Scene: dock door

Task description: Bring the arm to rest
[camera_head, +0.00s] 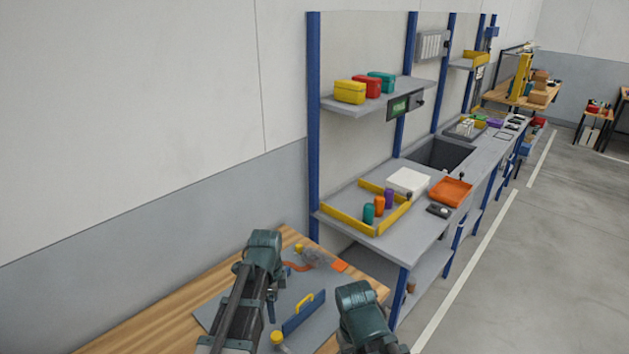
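My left arm comes in from the lower left, over a wooden table (150,326) with a grey mat (318,283). Its dark green wrist part shows, but I cannot make out its fingertips. My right arm shows only as a dark green part at the bottom centre, at the table's right side. Its fingers are not visible. I see nothing held in either gripper.
A blue piece with a yellow handle (305,303) stands on the mat. An orange piece (299,266) lies behind it. A grey workbench (400,240) with a yellow-edged tray (347,221) stands right. The floor (540,260) at right is clear.

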